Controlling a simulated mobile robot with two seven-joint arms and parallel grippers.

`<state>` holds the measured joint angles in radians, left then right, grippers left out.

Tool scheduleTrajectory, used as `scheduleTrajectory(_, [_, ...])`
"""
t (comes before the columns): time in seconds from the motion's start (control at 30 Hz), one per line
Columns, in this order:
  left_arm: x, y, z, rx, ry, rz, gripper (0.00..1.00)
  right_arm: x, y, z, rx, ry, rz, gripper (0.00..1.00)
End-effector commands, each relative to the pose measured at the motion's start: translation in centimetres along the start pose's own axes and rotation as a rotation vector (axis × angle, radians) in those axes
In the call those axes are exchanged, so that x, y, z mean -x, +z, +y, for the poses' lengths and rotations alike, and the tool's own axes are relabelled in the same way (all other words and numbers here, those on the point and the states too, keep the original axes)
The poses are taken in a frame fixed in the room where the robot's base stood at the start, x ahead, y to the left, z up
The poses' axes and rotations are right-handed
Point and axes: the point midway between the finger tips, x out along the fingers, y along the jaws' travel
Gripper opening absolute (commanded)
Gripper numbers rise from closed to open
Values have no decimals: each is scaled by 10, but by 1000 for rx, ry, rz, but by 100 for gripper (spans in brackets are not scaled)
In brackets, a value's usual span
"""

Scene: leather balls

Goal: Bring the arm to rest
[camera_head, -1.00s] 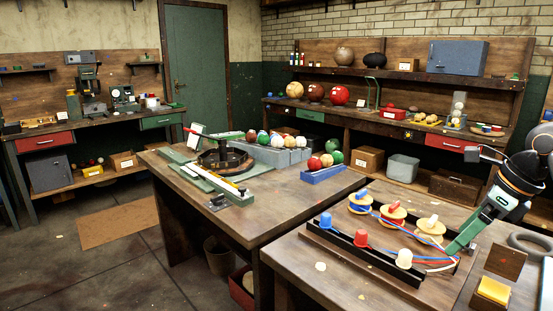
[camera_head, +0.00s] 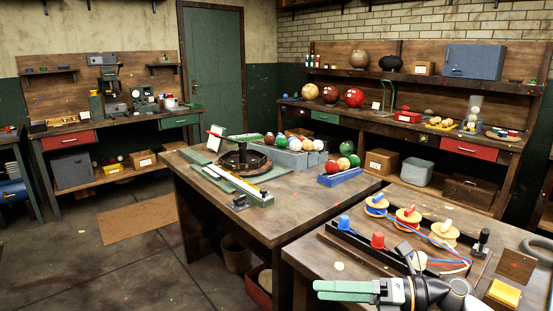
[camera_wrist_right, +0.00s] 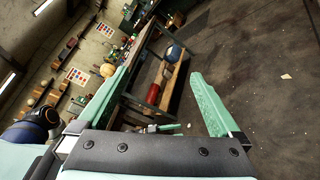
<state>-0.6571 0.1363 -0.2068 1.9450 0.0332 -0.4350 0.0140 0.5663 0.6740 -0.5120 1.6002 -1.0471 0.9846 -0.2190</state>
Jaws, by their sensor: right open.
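My right gripper (camera_head: 318,290) is low in the head view, with its arm coming in from the lower right. Its green fingers point to the left, in front of the near table (camera_head: 300,258) and across its lower left part. In the right wrist view its two fingers (camera_wrist_right: 160,75) stand wide apart, with nothing between them but the distant room and floor. My left gripper is not in view.
The near table carries a wooden board with spools (camera_head: 407,214), blue and red caps (camera_head: 377,241), and coloured cords beside the gripper. A yellow pad (camera_head: 504,293) lies at right. The middle table (camera_head: 270,215) holds balls and a turntable. Floor at left is open.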

Motion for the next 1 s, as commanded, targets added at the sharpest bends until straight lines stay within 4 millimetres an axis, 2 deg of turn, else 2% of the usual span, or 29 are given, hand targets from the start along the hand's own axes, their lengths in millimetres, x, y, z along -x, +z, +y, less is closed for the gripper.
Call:
scheduleTrajectory(0.07, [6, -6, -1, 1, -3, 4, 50, -13, -7, 7, -187, 107, -138, 100])
scheduleTrajectory(0.17, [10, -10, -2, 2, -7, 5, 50, -17, -11, 3, -435, 204, -323, 100])
scheduleTrajectory(0.27, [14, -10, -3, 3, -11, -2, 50, -10, -19, -14, -705, 268, -512, 100])
scheduleTrajectory(0.37, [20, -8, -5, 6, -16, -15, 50, 3, -38, -41, -991, 300, -704, 100])
scheduleTrajectory(0.47, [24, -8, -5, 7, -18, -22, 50, 20, -73, -75, -1287, 300, -896, 100])
scheduleTrajectory(0.57, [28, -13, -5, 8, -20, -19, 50, 39, -126, -107, -1590, 266, -1088, 100])
scheduleTrajectory(0.6, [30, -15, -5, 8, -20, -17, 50, 46, -151, -118, -1708, 243, -1161, 100])
scheduleTrajectory(0.67, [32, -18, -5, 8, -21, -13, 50, 55, -190, -129, -1876, 207, -1263, 100])
scheduleTrajectory(0.7, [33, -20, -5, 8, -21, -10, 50, 60, -215, -134, -1973, 180, -1321, 100])
scheduleTrajectory(0.8, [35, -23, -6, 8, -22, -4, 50, 68, -268, -139, -2165, 120, -1433, 100])
scheduleTrajectory(0.9, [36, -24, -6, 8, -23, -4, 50, 73, -302, -138, -2287, 75, -1503, 100])
scheduleTrajectory(1.0, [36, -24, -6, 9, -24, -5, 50, 75, -320, -137, -2347, 50, -1536, 100])
